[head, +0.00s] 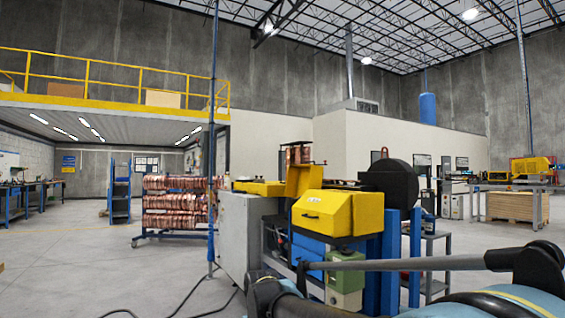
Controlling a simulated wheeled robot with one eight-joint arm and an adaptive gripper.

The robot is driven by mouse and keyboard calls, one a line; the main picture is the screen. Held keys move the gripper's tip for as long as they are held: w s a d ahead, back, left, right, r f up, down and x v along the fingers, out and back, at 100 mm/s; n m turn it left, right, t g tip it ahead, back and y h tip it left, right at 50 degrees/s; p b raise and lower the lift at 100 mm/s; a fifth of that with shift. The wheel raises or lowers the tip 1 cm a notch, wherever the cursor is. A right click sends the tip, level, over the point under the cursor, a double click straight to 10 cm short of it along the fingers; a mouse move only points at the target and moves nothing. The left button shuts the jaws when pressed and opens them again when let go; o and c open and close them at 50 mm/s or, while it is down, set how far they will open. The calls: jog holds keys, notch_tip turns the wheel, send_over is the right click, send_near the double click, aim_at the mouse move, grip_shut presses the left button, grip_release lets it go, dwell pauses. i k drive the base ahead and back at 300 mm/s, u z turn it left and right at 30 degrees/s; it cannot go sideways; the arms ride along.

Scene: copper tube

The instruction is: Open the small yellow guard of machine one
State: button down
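A machine stands just ahead in the head view, with a grey cabinet (240,235) on its left. A boxy yellow guard (340,213) with a sloped front sits on its near right side and looks closed. A smaller yellow panel (304,180) stands upright behind it, and a low yellow cover (260,187) lies along the top to the left. I cannot tell which of these is the small guard. My arm reaches leftward across the bottom right. Its dark end, apparently my gripper (304,270), is below the boxy guard. Its fingers are too small and dark to read.
A blue post (212,120) rises left of the cabinet. A black round drum (392,185) is at the machine's right, above blue uprights (382,262). A green box (345,278) sits low near my arm. A rack of copper coils (175,205) stands left. Open floor lies left.

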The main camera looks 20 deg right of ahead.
aim_at(301, 178)
jog(key=u, duration=0.4)
jog(key=i, duration=1.35)
jog(key=z, duration=0.3)
jog(key=i, duration=1)
jog(key=z, duration=1.1)
jog(key=i, duration=0.65)
jog(key=z, duration=0.45)
